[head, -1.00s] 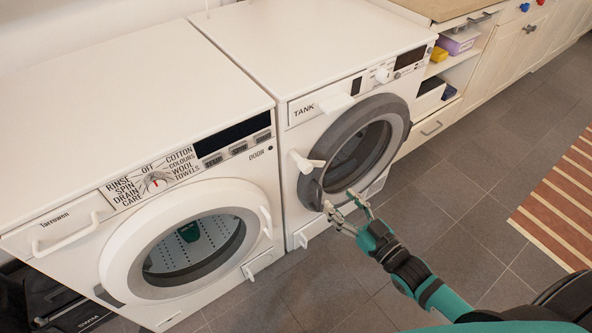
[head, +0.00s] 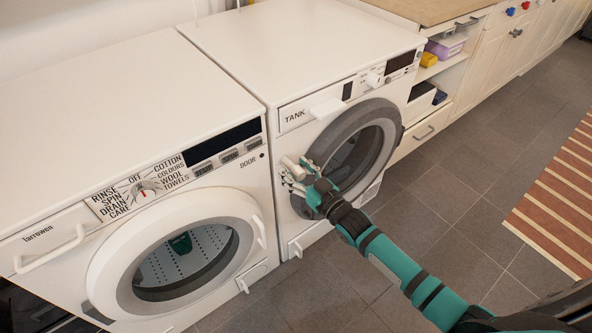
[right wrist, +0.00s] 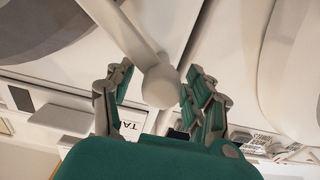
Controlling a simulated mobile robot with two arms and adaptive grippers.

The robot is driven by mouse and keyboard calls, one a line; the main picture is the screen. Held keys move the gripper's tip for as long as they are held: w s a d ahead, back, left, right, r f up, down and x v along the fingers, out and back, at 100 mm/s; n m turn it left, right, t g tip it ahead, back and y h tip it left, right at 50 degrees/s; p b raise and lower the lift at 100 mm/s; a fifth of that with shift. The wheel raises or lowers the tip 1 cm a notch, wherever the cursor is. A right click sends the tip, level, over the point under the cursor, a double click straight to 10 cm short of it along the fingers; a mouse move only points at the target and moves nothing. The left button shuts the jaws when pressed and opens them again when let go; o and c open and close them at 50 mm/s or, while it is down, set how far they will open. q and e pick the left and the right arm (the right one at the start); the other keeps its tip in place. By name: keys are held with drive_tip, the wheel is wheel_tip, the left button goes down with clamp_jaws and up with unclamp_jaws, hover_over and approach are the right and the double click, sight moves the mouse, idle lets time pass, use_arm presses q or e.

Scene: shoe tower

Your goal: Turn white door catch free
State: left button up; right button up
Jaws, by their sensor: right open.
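The white door catch (head: 290,164) sits on the front of the right-hand machine (head: 290,60), at the left edge of its grey-ringed round door (head: 377,122). The door looks closed. My right gripper (head: 297,181) is at the catch, partly covering it. In the right wrist view the catch (right wrist: 160,86) is a white bar with a rounded end, lying between the spread fingers of the gripper (right wrist: 160,98). The fingers are open, one on each side; I cannot tell whether either touches it. My left gripper is not in view.
A white washer (head: 90,95) with a round door (head: 105,268) stands close on the left. An open shelf (head: 440,68) and cabinets (head: 500,55) stand to the right. The tiled floor (head: 430,200) in front is free up to the striped rug (head: 560,205).

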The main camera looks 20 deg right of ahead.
clamp_jaws()
idle(0.3)
drive_tip(key=shift+f, duration=0.1)
